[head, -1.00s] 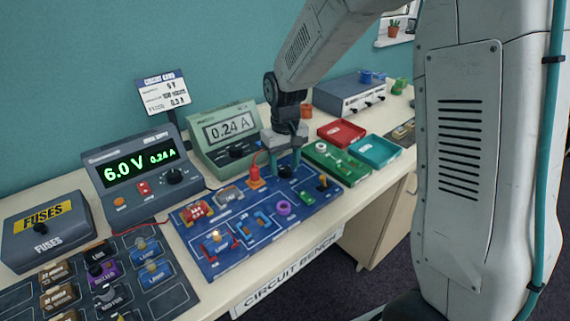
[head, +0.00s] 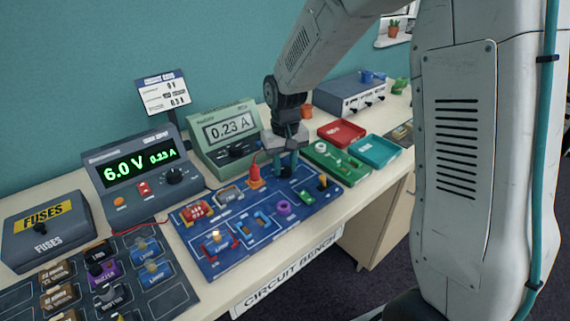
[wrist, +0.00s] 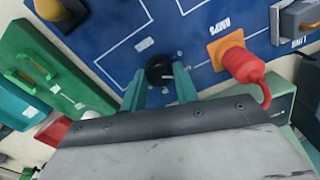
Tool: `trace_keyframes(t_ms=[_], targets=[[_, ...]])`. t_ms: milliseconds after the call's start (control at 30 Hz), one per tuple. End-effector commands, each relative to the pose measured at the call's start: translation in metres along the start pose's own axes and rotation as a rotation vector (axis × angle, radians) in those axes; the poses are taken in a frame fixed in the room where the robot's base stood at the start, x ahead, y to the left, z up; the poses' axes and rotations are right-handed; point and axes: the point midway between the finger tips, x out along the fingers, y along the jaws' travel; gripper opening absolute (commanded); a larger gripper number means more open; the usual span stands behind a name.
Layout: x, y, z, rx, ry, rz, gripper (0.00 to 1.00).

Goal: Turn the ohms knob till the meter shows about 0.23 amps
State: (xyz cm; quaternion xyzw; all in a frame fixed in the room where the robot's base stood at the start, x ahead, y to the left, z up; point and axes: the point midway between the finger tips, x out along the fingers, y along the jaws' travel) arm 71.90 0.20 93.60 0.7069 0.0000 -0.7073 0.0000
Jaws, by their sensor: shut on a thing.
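The ohms knob (wrist: 159,71) is a black round knob on the blue circuit board (head: 233,252). My gripper (wrist: 160,82) is shut on the knob, with a green finger on each side of it in the wrist view. In the head view my gripper (head: 287,172) reaches down to the board's back part and hides most of the knob. The green meter (head: 227,133) behind the board reads 0.23 A. The grey power supply (head: 137,176) reads 6.0 V and 0.23 A.
A red plug (wrist: 242,66) with a lead sits close beside my gripper on the board. Red tray (head: 341,133) and teal tray (head: 375,152) lie to the right. A fuses box (head: 46,229) and a dark board of parts are at left.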

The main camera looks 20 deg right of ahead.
Motion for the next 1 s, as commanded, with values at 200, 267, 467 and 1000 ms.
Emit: trace_keyframes(t_ms=[200,267,467,1000], targets=[[-0.001,0.0,0.0,-0.002,0.001,0.0,0.41],[-0.001,0.0,0.0,-0.002,0.001,0.0,0.52],[0.0,0.0,0.0,-0.002,0.001,0.0,0.52],[-0.067,0.0,-0.001,-0.002,0.004,0.0,0.52]])
